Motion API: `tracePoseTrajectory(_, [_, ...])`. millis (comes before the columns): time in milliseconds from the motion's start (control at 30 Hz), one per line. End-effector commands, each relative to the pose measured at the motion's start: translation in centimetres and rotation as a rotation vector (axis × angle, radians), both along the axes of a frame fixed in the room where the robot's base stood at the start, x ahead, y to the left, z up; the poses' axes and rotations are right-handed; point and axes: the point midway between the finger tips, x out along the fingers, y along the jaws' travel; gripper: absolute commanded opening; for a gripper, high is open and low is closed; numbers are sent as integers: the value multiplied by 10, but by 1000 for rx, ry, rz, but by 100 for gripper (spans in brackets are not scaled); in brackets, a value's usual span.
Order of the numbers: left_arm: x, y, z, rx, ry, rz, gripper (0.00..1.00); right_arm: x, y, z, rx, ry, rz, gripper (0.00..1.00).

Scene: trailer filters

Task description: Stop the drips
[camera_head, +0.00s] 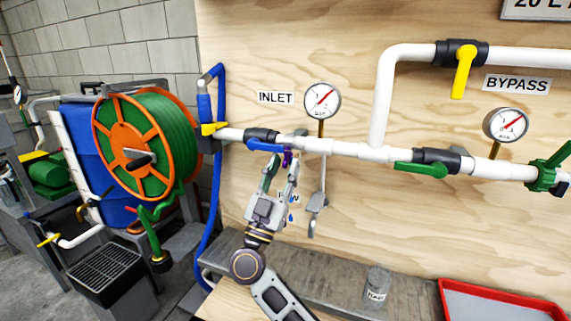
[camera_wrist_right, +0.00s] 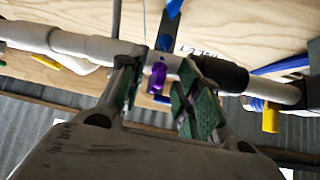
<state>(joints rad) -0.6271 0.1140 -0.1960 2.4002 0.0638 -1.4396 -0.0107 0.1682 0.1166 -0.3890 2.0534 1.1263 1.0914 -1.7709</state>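A white pipe (camera_head: 330,146) runs along the plywood wall. On it, next to a dark fitting, is a valve with a blue handle (camera_head: 262,146). A small purple piece (camera_head: 287,157) hangs under the pipe just right of it and also shows in the right wrist view (camera_wrist_right: 157,76). My right gripper (camera_head: 283,163) reaches up from below. In the right wrist view its fingers (camera_wrist_right: 160,85) stand apart on either side of the purple piece, with gaps visible; contact cannot be told. Blue drops (camera_head: 291,217) show below the pipe, beside the gripper. My left gripper is not in view.
A grey metal tool or lever (camera_head: 317,205) hangs right of my gripper, below a gauge (camera_head: 322,100). A green valve handle (camera_head: 420,169) and yellow bypass handle (camera_head: 463,72) are farther right. A jar (camera_head: 377,283) stands on the grey ledge; a red-rimmed tray (camera_head: 443,296) is beside it.

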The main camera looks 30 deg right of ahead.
Motion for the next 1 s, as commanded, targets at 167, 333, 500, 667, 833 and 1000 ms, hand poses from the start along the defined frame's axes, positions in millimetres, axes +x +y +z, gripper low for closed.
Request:
tracePoseTrajectory(167, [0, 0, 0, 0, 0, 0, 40, -8, 12, -16, 2, 3, 1, 33])
tracePoseTrajectory(333, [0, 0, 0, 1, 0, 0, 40, -16, 24, -30, 2, 2, 2, 33])
tracePoseTrajectory(500, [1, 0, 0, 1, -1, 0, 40, -22, 31, -38, 1, 1, 0, 33])
tracePoseTrajectory(667, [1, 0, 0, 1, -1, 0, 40, -23, 33, -40, 2, -1, 1, 33])
tracePoseTrajectory(833, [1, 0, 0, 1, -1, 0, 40, -23, 33, -40, 2, -1, 2, 33])
tracePoseTrajectory(1000, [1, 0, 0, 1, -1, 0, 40, -23, 34, -40, 2, -1, 2, 18])
